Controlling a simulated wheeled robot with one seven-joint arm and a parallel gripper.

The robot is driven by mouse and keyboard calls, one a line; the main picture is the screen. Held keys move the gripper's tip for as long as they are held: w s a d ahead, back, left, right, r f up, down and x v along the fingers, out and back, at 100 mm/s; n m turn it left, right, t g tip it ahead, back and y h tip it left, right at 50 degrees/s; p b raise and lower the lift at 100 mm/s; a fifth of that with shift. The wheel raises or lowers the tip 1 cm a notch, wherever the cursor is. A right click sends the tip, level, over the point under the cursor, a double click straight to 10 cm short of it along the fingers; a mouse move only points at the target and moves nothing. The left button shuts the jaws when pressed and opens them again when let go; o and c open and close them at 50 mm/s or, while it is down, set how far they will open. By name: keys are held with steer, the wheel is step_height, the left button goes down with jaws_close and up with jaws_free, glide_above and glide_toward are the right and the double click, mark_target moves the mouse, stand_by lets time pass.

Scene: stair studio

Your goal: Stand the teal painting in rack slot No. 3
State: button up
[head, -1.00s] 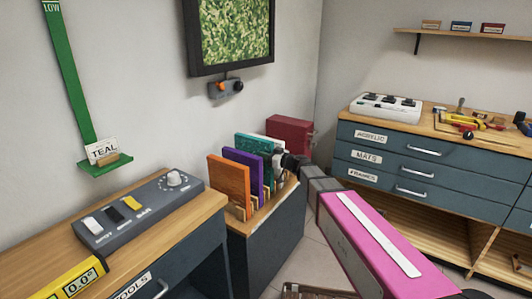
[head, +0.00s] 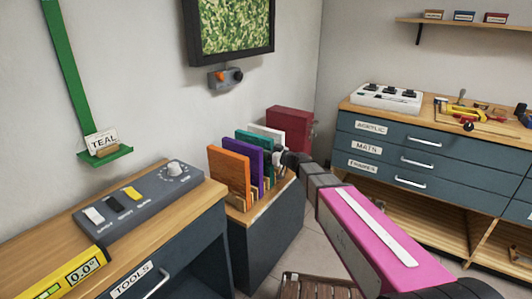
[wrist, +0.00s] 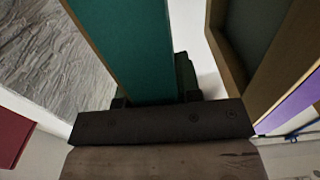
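The teal painting (head: 256,147) stands upright in the wooden rack (head: 262,213), between the purple painting (head: 246,160) and a white one (head: 268,133). Its lower part is hidden behind the purple painting. My gripper (head: 280,158) is at its right edge. In the wrist view the teal painting (wrist: 135,45) runs between my dark fingers (wrist: 153,92), which appear closed on its edge. The orange painting (head: 230,177) is at the near end of the rack. Slot numbers are not legible, and I cannot see whether the painting's bottom rests on the rack.
A dark red box (head: 289,127) is behind the rack. The bench with a switch panel (head: 140,200) is at the left. A blue drawer cabinet (head: 430,155) stands at the right. A slatted wooden stool or crate (head: 318,287) is on the floor in front.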

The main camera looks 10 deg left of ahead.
steer(key=o, duration=0.5)
steer(key=shift+d, duration=0.1)
steer(key=s+d+f+m+g+h, duration=0.2)
steer(key=s+d+f+m+h, duration=0.2)
steer(key=d, duration=0.9)
steer(key=s+d+f+m+g+h, duration=0.2)
steer(key=s+d+f+m+h, duration=0.3)
steer(key=s+d, duration=0.6)
steer(key=s+d+f+m+g+h, duration=0.2)
steer(key=s+d+f+m+h, duration=0.2)
steer(key=d, duration=1)
steer(key=shift+s+d+f+m+g+h, duration=0.15)
steer(key=shift+s+d+f+g+h, duration=0.05)
steer(key=shift+s+f+h, duration=0.8)
steer(key=shift+s+d+f+m+g+h, duration=0.2)
steer(key=shift+s+f+h, duration=0.55)
steer(key=shift+f, duration=0.45)
steer(key=shift+a, duration=0.1)
